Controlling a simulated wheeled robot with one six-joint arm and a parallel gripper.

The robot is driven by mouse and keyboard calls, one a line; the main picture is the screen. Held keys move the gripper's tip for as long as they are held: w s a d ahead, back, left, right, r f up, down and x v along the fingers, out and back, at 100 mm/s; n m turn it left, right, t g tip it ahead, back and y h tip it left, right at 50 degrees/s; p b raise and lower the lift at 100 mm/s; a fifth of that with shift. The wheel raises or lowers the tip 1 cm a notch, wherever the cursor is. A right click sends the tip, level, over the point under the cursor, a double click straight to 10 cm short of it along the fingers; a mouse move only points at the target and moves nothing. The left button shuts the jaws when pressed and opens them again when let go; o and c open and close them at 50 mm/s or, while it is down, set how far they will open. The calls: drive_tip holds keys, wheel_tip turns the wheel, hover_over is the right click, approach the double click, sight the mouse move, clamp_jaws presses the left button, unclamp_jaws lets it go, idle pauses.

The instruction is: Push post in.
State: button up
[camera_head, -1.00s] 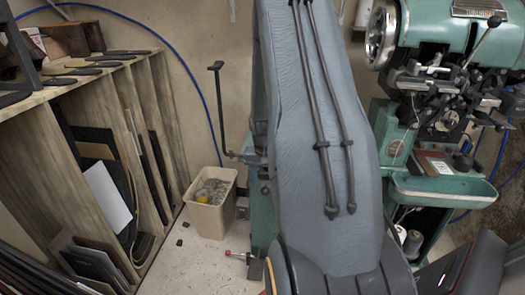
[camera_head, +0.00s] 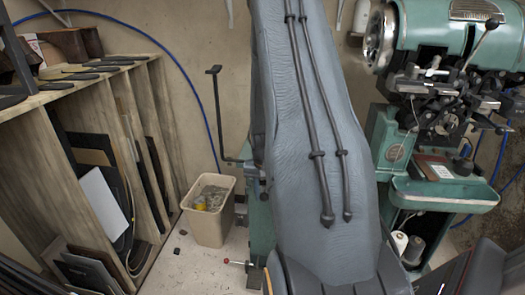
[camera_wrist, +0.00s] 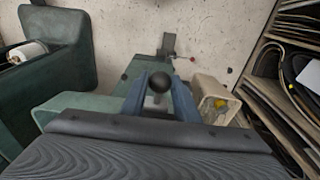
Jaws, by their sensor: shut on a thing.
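A dark round-topped post (camera_wrist: 157,82) stands between the blue fingers of my gripper (camera_wrist: 158,90) in the wrist view. The fingers are shut on it, one on each side. Its lower part and whatever it sits in are hidden by the gripper and the near grey body. A green machine part (camera_wrist: 90,104) lies behind and to the left of the fingers. In the head view my large grey-blue arm covers the middle, and my gripper and the post are hidden behind it.
A beige bin (camera_head: 208,210) stands beside the green machine's base; it also shows right of my gripper in the wrist view (camera_wrist: 213,90). A black bent lever (camera_head: 218,115) rises above it. Wooden shelving (camera_head: 85,150) stands left, the green stitcher (camera_head: 435,130) right.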

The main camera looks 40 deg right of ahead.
drive_tip(key=shift+w+d+b, duration=0.55)
drive_tip(key=shift+w+d, duration=0.95)
drive_tip(key=shift+d, duration=0.25)
drive_tip(key=shift+w+d+b, duration=0.55)
drive_tip(key=shift+w+d, duration=0.9)
drive_tip(key=shift+d, duration=0.3)
drive_tip(key=shift+w+d+b, duration=0.8)
drive_tip(key=shift+w+d, duration=0.45)
drive_tip(key=shift+d, duration=0.2)
drive_tip(key=shift+w+d+b, duration=0.75)
drive_tip(key=shift+w+d, duration=0.5)
drive_tip(key=shift+d, duration=0.2)
drive_tip(key=shift+w+d, duration=0.15)
drive_tip(key=shift+d, duration=0.05)
drive_tip(key=o, duration=1.3)
drive_tip(key=shift+d, duration=0.1)
drive_tip(key=shift+o, duration=0.2)
drive_tip(key=shift+s+a+r+p, duration=0.3)
drive_tip(key=shift+r+p, duration=0.45)
drive_tip(key=shift+r, duration=0.45)
drive_tip(key=shift+s+a+r+p, duration=0.15)
drive_tip(key=shift+a+r+p, duration=0.15)
drive_tip(key=shift+r+p, duration=0.7)
drive_tip(key=shift+s+a+r+p, duration=0.3)
drive_tip(key=shift+r+p, duration=0.25)
drive_tip(key=shift+r, duration=0.8)
